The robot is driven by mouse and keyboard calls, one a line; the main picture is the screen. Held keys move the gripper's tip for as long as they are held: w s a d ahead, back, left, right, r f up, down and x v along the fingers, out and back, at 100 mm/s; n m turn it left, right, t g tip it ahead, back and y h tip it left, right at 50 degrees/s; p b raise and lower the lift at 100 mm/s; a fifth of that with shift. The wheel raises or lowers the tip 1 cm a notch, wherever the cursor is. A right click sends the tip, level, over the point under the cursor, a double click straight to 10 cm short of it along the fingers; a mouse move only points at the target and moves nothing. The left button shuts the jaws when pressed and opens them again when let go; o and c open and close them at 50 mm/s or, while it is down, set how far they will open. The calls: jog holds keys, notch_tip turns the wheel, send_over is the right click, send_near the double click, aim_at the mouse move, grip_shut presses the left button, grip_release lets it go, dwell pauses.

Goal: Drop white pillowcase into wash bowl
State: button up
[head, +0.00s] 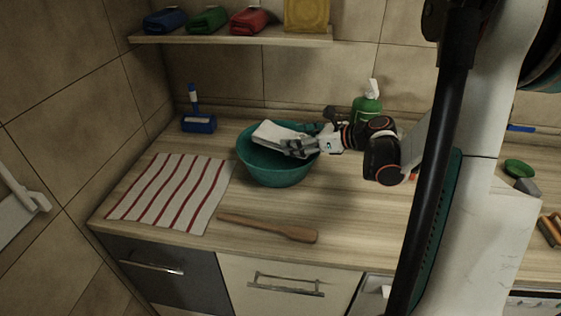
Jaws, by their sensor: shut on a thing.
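The white pillowcase (272,133) is a folded white cloth at the upper left part of the wash bowl's opening. The wash bowl (272,172) is a round teal basin standing on the wooden counter. My gripper (296,146) reaches in from the right over the bowl and is shut on the pillowcase. The cloth appears level with or just above the bowl's rim; I cannot tell whether it touches the bowl. My gripper hides part of the bowl's right rim.
A red-striped towel (172,192) lies left of the bowl and a wooden spoon (268,227) lies in front. A blue brush (198,123) stands back left, a green bottle (367,108) behind my arm. A shelf (232,40) with folded cloths hangs above.

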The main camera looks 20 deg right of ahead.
jog(key=shift+f, duration=0.1)
jog(key=o, duration=1.3)
jog(key=v, duration=1.2)
